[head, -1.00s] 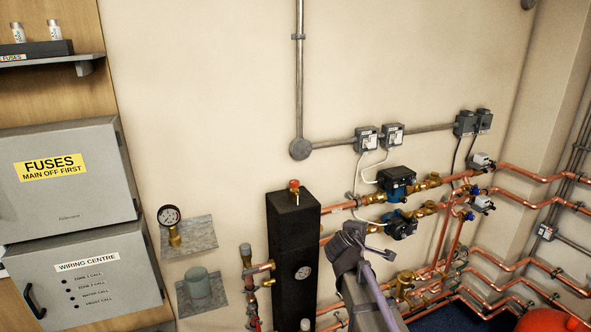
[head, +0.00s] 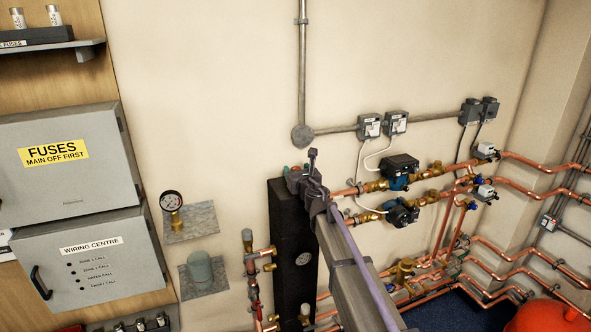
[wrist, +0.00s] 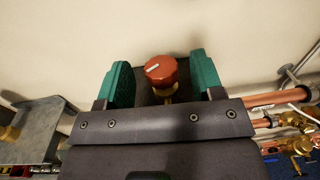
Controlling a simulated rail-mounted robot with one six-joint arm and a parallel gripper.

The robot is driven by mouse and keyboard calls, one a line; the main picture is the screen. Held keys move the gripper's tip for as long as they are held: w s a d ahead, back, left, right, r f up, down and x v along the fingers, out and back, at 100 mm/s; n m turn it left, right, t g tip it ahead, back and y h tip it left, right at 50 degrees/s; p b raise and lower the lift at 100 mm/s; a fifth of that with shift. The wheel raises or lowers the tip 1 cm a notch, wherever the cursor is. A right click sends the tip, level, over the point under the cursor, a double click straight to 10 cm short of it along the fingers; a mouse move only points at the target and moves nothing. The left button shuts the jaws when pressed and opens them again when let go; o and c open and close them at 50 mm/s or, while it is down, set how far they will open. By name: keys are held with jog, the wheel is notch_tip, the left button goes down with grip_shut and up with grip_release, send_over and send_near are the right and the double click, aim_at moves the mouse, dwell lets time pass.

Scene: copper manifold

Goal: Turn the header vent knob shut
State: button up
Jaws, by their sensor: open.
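The header vent knob (wrist: 161,71) is a red knob with a pale mark on its top, on a brass stem, in the wrist view. It stands on top of the black header (head: 290,230). My gripper (wrist: 161,80) is open, with one green jaw pad on each side of the knob and a gap showing on both sides.
Copper pipes (head: 500,240) and two pumps (head: 400,168) are to the right of the header. A pressure gauge (head: 171,201) on a wall plate and the grey wiring centre box (head: 85,262) are to the left.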

jog(key=shift+x, duration=1.1)
jog(key=shift+c, duration=0.4)
jog(key=c, duration=0.8)
jog(key=shift+c, duration=0.2)
